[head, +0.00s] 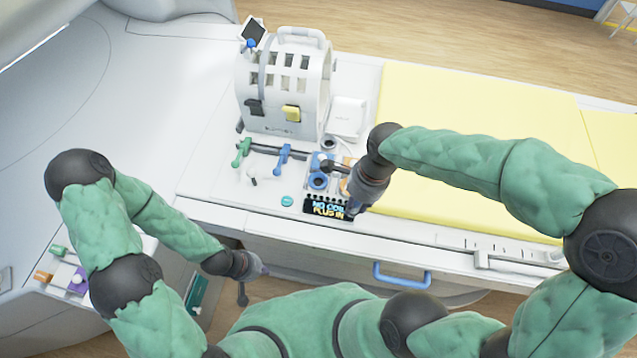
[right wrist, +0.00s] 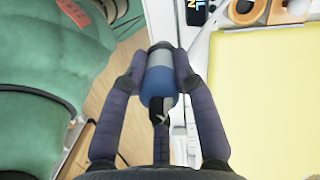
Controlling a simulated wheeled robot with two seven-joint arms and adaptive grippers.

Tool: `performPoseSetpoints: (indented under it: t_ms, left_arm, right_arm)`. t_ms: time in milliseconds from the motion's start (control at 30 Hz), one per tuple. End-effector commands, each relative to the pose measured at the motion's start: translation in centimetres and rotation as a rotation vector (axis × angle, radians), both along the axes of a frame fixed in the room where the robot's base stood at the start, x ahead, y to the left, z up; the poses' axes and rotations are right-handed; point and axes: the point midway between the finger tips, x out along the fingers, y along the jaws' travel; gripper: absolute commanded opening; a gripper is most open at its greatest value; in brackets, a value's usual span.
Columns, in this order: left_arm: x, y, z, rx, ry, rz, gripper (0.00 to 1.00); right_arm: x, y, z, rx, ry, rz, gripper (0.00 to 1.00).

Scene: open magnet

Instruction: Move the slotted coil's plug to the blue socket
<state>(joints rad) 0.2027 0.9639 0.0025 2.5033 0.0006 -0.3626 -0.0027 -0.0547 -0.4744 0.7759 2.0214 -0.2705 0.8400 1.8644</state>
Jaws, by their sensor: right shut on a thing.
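The slotted coil (head: 285,85), a white barrel with window slots and a top handle, stands on the table's left part. Any cable of the plug is hidden. My left gripper (head: 245,278) hangs low, away from the panel; its fingers are too small to read.
A display (head: 328,208) reads "NO COIL PLUG IN". An orange socket (head: 346,187) lies right of the blue one, partly behind my right gripper. Green (head: 241,152) and blue (head: 284,156) levers stand left. A yellow pad (head: 470,150) covers the right; a white box (head: 347,116) sits beside the coil.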

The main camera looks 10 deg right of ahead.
Motion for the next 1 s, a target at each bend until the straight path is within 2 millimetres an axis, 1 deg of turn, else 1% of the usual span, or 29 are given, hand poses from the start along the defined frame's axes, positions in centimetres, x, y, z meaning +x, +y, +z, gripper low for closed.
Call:
performPoseSetpoints:
  t_ms: [33,233,333,1000]
  left_arm:
    - [0.0,0.0,0.3,0.000,0.000,0.000,0.00]
    - [0.0,0.0,0.1,0.000,0.000,0.000,0.00]
    - [0.0,0.0,0.1,0.000,0.000,0.000,0.00]
    - [0.0,0.0,0.3,0.000,0.000,0.000,0.00]
  right_arm:
    - [0.0,0.0,0.3,0.000,-0.001,0.000,0.00]
    - [0.1,0.0,0.1,0.000,-0.001,0.000,0.00]
    - [0.5,0.1,0.1,0.000,-0.001,0.000,0.00]
    - [6.1,1.5,0.1,0.000,0.000,0.000,0.00]
